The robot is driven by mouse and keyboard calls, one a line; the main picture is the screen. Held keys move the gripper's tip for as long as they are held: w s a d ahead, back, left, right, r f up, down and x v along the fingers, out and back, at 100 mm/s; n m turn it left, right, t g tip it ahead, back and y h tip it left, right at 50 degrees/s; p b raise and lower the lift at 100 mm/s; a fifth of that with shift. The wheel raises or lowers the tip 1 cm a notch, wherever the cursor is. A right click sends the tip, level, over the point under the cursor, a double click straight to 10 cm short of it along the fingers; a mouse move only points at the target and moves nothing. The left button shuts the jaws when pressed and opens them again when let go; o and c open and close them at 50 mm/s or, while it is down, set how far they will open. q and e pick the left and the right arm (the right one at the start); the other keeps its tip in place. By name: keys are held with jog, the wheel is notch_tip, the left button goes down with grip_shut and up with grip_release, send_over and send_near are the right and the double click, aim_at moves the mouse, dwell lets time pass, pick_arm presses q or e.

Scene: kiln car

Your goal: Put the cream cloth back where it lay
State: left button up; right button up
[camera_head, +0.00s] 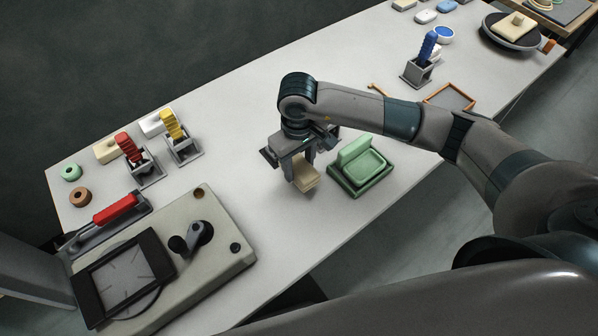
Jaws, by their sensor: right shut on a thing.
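My right gripper (303,183) is low over the middle of the white table and shut on a small cream piece, which I take to be the cream cloth (307,177). The fingers partly cover it, and I cannot tell whether it touches the table. It is just left of a green tray (345,186) that holds a lighter green dish-like piece (362,165). My left gripper is not in view.
A grey-beige machine (215,240) with a dark framed plate and a red-handled tool (115,208) fill the table's near left. Red (130,148) and yellow (173,126) handled brushes stand in holders at left. A blue one (427,48) stands farther right, beyond my arm.

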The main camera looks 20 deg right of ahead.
aim_at(299, 175)
jog(key=shift+f+p, duration=1)
jog(key=shift+f, duration=0.95)
jog(key=shift+f, duration=0.2)
jog(key=o, duration=1.3)
jog(key=shift+r, duration=0.1)
